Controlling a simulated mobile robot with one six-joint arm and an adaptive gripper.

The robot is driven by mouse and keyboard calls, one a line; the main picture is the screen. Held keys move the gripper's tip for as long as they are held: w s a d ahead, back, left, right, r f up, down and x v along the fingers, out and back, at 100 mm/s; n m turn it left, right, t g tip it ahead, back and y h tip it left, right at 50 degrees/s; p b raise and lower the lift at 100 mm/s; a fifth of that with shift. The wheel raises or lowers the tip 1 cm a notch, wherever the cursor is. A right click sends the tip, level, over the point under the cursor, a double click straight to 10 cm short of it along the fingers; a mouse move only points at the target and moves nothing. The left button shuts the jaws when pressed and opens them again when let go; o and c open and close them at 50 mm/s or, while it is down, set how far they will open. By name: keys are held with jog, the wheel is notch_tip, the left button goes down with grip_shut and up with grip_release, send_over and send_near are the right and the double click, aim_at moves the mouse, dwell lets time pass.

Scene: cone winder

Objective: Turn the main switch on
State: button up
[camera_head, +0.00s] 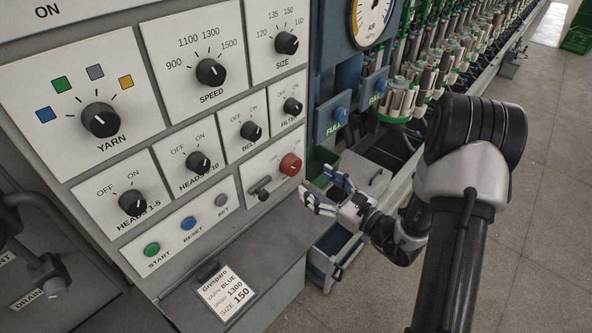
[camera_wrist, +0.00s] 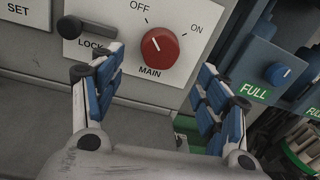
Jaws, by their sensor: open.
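The main switch is a red round knob (camera_head: 290,164) on the lower right of the control panel. In the wrist view the red knob (camera_wrist: 160,48) sits above the word MAIN, with OFF at upper left and ON at upper right. Its pale mark seems to point toward OFF. My gripper (camera_head: 319,187) is open and empty, just right of the knob in the head view and apart from it. In the wrist view the blue-padded fingers (camera_wrist: 161,62) frame the knob on the left and right, without visible contact.
The LOCK lever (camera_wrist: 71,27) with its black end is left of the knob, close to my left finger. Black dials and START, RESET and SET buttons (camera_head: 221,200) fill the panel. A blue FULL knob (camera_wrist: 277,74) stands at right. A job card (camera_head: 222,293) lies on the ledge below.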

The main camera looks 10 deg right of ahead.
aim_at(295, 168)
jog(key=b+x, duration=0.1)
jog(key=x, duration=0.7)
jog(key=shift+w+a, duration=0.2)
jog(key=shift+c, duration=0.5)
jog(key=c, duration=1)
